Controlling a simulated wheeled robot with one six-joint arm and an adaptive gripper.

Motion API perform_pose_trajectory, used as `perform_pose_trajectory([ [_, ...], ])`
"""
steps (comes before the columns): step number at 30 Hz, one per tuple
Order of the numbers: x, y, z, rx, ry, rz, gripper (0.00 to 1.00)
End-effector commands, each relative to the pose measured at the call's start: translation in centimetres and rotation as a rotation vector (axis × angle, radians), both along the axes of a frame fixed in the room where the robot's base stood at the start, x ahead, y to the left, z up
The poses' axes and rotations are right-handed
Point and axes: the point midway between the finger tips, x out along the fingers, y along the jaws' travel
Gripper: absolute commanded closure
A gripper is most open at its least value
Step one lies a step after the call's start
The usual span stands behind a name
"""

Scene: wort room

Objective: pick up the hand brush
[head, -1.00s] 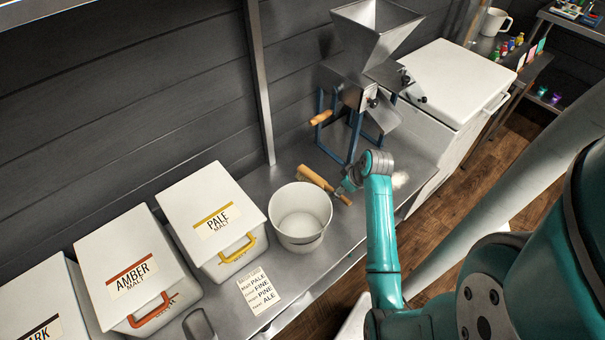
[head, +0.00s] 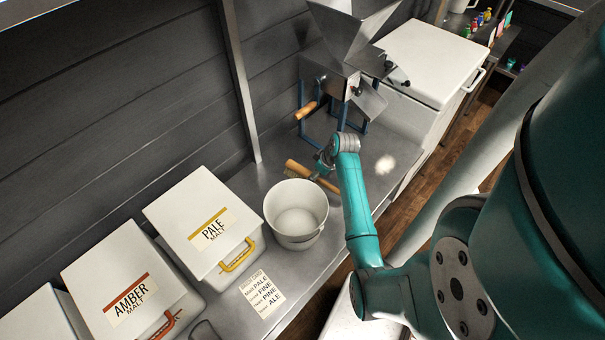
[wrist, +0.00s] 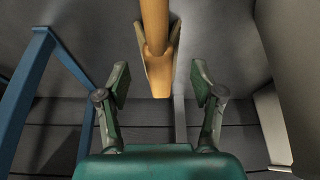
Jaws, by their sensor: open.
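The hand brush (head: 297,167) lies on the steel counter (head: 262,178) between the white bucket and the mill. Its wooden handle shows at the left, and my gripper partly covers the rest in the head view. My gripper (head: 325,163) is open at the brush. In the wrist view, the wooden brush (wrist: 156,45) lies ahead, lined up with the gap between the two fingers of my gripper (wrist: 160,82). Neither finger appears to touch it. The bristles are hard to make out.
A white bucket (head: 297,222) stands just in front of the brush. A metal mill (head: 345,80) with blue legs (wrist: 28,90) stands behind it. Malt bins (head: 190,205) and a recipe card (head: 262,292) are left. A pale powder patch (head: 385,164) lies right.

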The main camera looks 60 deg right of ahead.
Motion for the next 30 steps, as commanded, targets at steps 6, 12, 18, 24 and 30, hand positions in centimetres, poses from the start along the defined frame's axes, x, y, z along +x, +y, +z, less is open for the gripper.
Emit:
perform_pose_trajectory([
  [6, 1.0, -0.3, -3.0, 0.003, 0.002, 0.001, 0.33],
  [12, 1.4, -0.4, -4.0, 0.0, 0.001, 0.0, 0.33],
  [18, 1.4, -0.4, -3.9, 0.0, 0.0, 0.0, 0.38],
  [24, 1.4, -0.4, -4.0, 0.0, 0.0, 0.0, 0.88],
  [30, 1.4, -0.4, -3.9, 0.0, 0.0, 0.0, 1.0],
])
